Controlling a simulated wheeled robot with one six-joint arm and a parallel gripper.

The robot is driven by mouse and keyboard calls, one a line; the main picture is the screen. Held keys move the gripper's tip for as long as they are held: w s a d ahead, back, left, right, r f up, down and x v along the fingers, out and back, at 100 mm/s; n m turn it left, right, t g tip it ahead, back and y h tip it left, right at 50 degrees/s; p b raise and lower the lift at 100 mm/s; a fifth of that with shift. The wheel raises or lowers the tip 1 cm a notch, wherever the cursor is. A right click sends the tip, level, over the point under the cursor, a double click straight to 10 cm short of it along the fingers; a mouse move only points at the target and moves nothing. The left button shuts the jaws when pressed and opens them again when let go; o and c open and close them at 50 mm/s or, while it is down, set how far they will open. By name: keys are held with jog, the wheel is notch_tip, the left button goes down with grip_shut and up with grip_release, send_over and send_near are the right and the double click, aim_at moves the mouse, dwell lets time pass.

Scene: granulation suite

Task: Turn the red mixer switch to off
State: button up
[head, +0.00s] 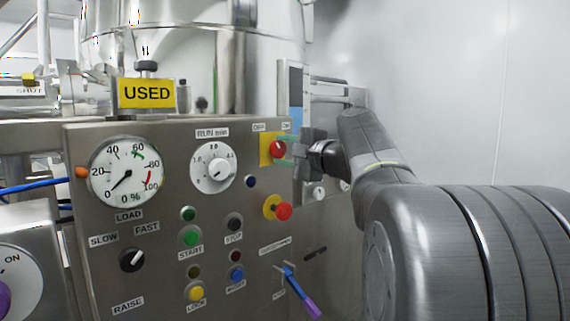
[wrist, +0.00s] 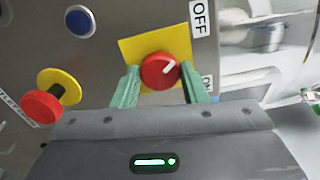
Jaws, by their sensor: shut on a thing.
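The red mixer switch (head: 278,149) is a round knob on a yellow plate on the steel panel. It shows large in the wrist view (wrist: 157,72), with a white pointer mark slanting up and right, roughly toward the OFF label (wrist: 200,18). The ON label (wrist: 207,80) is lower right there and partly hidden by a finger. In the head view, OFF is above left of the switch and ON above right. My gripper (wrist: 160,78) has its green fingers on either side of the knob, shut on it. The gripper comes from the right in the head view (head: 286,150).
A red mushroom button (head: 283,211) on a yellow base sits just below the switch. A blue button (wrist: 80,21) is near it. A purple-tipped lever (head: 300,292) sticks out lower down. The RUN dial (head: 213,168) is to the left. A plain wall is right.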

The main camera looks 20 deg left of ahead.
jog(key=shift+f+n+b, duration=0.1)
jog(key=shift+n+b, duration=0.55)
jog(key=shift+n, duration=0.25)
jog(key=o, duration=1)
jog(key=shift+c, duration=0.2)
jog(key=b+v, duration=0.1)
jog(key=v, duration=1.2)
jog(key=shift+d, duration=0.35)
jog(key=shift+a, duration=0.15)
